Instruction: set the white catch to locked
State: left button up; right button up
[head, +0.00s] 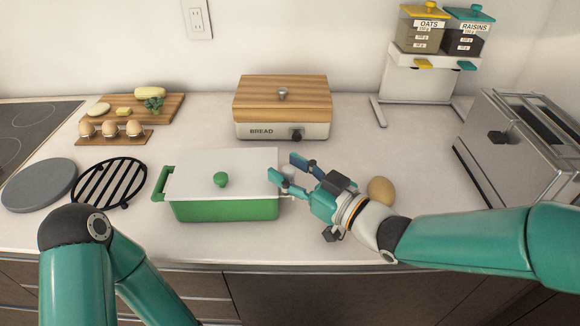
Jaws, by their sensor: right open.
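I cannot make out a white catch for certain. The bread box (258,130), white with a wooden lid and the word BREAD, has a dark knob or latch (296,135) on its front right. A green dish (225,211) with a white lid (222,165) stands nearer, left of my right gripper. My right gripper (284,168) is open, its fingers pointing left at the dish's right end and hiding part of it. A small pale thing (291,173) shows between the fingers, too small to identify. My left arm is at lower left; its gripper is out of view.
A brown egg (381,190) lies behind my right wrist. A steel toaster (525,145) stands at right, and a dispenser stand (420,83) at the back. A black trivet (109,183), grey disc (40,185) and egg rack (114,137) are at left.

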jog(key=shift+w+a, duration=0.1)
jog(key=shift+a, duration=0.05)
grip_shut()
dwell(0.4)
jog(key=shift+a+f+b, duration=0.1)
jog(key=shift+a+b, duration=1)
jog(key=shift+a, duration=0.2)
grip_release()
